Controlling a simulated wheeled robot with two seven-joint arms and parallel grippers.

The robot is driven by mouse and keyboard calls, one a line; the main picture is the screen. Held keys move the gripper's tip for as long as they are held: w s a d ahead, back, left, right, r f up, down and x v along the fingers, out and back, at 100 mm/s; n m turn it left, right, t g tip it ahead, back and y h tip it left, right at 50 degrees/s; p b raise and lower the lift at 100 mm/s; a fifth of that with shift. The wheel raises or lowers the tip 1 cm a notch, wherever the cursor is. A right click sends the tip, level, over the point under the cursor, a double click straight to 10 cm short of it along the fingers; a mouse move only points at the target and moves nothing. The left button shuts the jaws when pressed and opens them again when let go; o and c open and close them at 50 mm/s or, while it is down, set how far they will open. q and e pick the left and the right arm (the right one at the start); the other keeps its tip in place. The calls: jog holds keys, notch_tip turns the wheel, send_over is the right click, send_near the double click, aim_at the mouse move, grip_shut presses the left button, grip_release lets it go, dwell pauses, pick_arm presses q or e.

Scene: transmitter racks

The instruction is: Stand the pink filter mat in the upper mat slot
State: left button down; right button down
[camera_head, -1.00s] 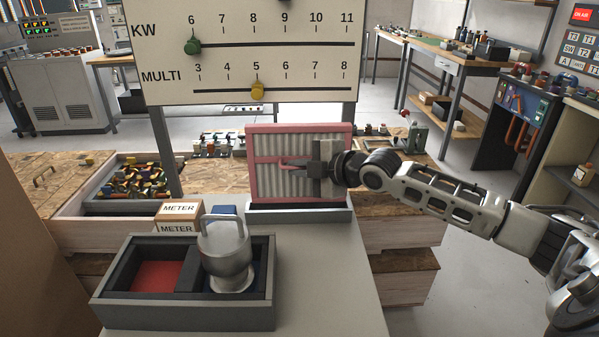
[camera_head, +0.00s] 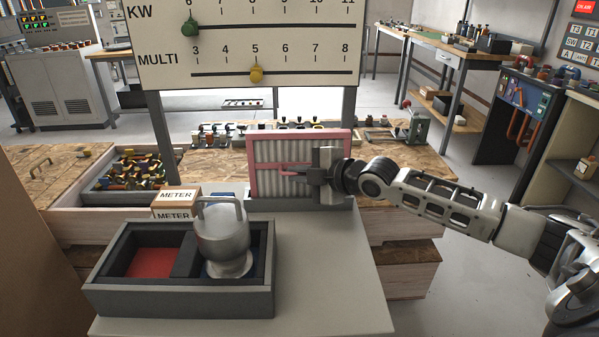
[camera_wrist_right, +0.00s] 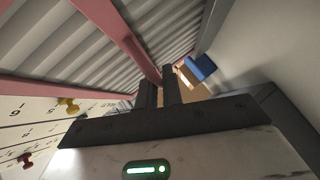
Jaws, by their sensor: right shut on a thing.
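The pink filter mat (camera_head: 280,150) has a pink frame and bar around pale pleats. It stands nearly upright at the middle of the head view. Its lower edge is hidden behind the front wall of a long grey holder (camera_head: 305,204). My right gripper (camera_head: 296,173) comes in from the right and is shut on the mat's pink middle bar. The right wrist view shows the pleats (camera_wrist_right: 60,45) and the bar (camera_wrist_right: 125,40) running to the fingers (camera_wrist_right: 160,92). My left gripper is not in view. I cannot tell if this holder is the upper slot.
A grey two-part tray (camera_head: 180,300) stands at the front left, with a red floor and a metal canister (camera_head: 222,235). Meter boxes (camera_head: 175,200) stand behind it. A scale board (camera_head: 240,40) hangs above the mat. The grey tabletop (camera_head: 330,285) is clear at right.

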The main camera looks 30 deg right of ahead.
jog(key=c, duration=1.5)
grip_release()
jog(key=shift+f, duration=0.1)
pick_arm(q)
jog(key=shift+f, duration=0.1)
pick_arm(e)
jog(key=shift+s, duration=0.1)
